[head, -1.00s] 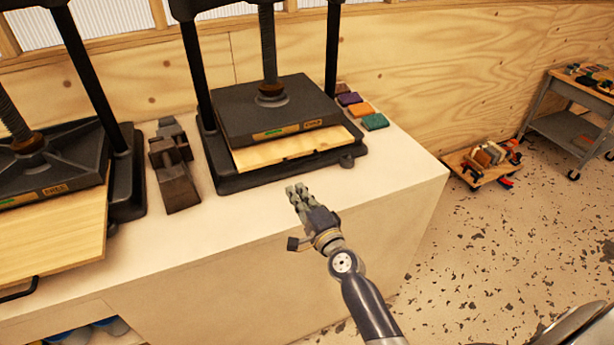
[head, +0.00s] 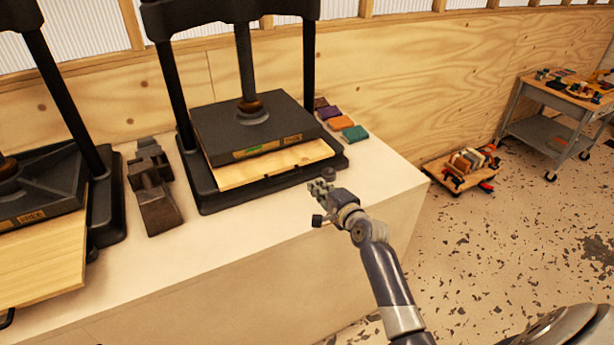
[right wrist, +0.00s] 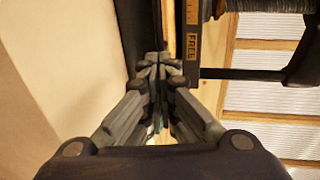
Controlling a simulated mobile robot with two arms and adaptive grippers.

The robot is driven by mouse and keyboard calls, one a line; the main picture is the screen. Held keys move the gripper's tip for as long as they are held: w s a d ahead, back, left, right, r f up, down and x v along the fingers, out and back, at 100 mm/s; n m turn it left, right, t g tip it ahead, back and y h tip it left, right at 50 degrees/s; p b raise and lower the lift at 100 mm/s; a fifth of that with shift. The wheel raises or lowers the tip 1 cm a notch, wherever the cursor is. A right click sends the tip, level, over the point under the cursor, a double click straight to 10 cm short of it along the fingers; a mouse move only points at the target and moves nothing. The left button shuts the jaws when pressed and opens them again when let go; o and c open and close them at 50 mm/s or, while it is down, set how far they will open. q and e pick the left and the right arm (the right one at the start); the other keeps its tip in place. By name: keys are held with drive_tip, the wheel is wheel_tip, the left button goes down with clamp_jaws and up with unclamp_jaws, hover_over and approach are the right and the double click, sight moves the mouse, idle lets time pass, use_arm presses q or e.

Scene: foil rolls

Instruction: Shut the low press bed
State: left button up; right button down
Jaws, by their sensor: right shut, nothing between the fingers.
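The middle press (head: 250,125) stands on the white bench, and its pale wooden bed (head: 268,165) juts out a little at the front under the dark platen. The left press (head: 45,195) has a wooden bed (head: 40,258) pulled out much farther, cut off by the picture's left edge. I cannot tell from the pictures which is the low one. My right gripper (head: 320,188) is shut and empty, in front of the middle press near its front right corner. In the right wrist view its closed fingers (right wrist: 158,65) point toward the dark press frame. My left gripper is not in view.
A dark metal block tool (head: 155,190) stands between the presses. Several coloured blocks (head: 340,122) lie right of the middle press. The bench's front strip is clear. A low dolly (head: 465,168) and a grey cart (head: 550,125) stand on the floor at right.

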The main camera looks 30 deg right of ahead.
drive_tip(key=shift+x, duration=3.5)
drive_tip(key=shift+w, duration=0.1)
